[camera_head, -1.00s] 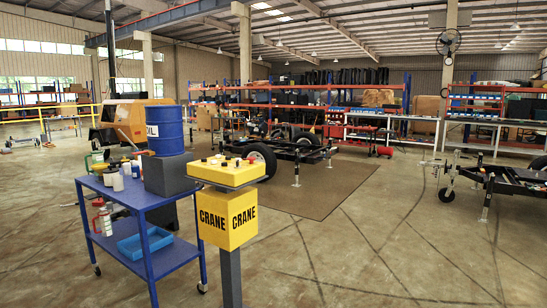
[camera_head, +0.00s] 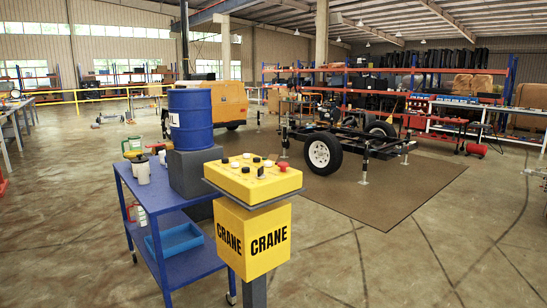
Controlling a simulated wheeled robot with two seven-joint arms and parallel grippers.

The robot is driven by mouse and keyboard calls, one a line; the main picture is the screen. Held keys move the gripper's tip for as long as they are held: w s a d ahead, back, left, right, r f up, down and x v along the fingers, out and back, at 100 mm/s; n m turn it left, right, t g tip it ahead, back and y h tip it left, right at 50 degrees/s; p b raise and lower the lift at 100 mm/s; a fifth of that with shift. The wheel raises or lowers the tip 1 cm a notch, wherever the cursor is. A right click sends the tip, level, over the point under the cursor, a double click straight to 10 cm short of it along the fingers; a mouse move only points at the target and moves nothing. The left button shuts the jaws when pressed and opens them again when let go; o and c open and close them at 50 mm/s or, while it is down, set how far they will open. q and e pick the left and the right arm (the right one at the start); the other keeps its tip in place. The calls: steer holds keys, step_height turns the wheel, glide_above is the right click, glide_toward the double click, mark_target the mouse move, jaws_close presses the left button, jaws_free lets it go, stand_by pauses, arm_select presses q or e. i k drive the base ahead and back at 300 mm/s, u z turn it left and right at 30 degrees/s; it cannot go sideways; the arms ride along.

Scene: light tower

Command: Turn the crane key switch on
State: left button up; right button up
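The yellow crane control panel (camera_head: 268,190) sits tilted on a post in the middle of the view, with a yellow box (camera_head: 268,237) marked CRANE below it. Its sloped top carries several black and white round controls and a red button (camera_head: 283,167) at the far right edge. A small dark upright piece (camera_head: 261,172) stands near the middle of the top. It may be the key switch, but it is too small to tell, and so is its position. Neither of my grippers is in view.
A vehicle chassis (camera_head: 345,143) rests on a brown mat (camera_head: 400,190) behind. The floor to the right is clear.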

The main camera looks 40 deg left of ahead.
mark_target(261, 175)
steer(key=u, duration=0.75)
steer(key=i, duration=1)
steer(key=u, duration=0.95)
